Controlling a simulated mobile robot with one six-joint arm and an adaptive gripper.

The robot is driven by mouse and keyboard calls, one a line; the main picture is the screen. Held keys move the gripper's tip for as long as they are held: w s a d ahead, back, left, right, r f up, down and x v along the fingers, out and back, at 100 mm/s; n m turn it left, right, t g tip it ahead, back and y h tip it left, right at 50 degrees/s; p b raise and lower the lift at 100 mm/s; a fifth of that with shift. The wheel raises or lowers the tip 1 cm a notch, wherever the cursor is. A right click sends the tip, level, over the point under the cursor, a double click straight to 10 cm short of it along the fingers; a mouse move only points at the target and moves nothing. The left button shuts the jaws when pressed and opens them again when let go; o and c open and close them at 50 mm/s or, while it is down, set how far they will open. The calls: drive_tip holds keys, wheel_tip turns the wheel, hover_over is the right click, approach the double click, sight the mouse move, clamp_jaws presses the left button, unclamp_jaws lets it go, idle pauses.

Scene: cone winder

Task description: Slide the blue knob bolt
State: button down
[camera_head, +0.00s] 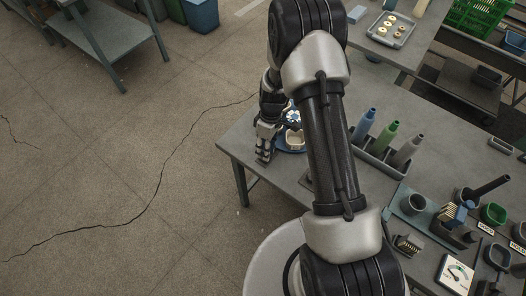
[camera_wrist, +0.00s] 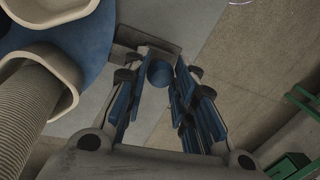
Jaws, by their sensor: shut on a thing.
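The blue knob (camera_wrist: 160,74) of the bolt shows in the wrist view as a small round blue end between my fingertips. My gripper (camera_wrist: 156,82) is shut on it, with a finger on each side. A dark grey bracket (camera_wrist: 146,38) lies just past the fingertips, by the table edge. In the head view my gripper (camera_head: 264,152) points down at the table's left corner. The knob cannot be made out there, and how far the bolt has slid cannot be told.
A blue round base (camera_head: 291,146) with cream cups stands right beside my gripper. A rack (camera_head: 375,160) with blue, green and grey cones stands farther right on the grey table (camera_head: 240,142). Open floor (camera_head: 150,170) lies to the left.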

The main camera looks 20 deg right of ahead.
drive_tip(key=shift+w+d, duration=0.6)
drive_tip(key=shift+d, duration=0.25)
drive_tip(key=c, duration=1.3)
unclamp_jaws()
wheel_tip(320, 180, up, 12)
drive_tip(key=w+d, duration=0.1)
drive_tip(key=shift+w+d, duration=0.25)
drive_tip(key=shift+w, duration=0.1)
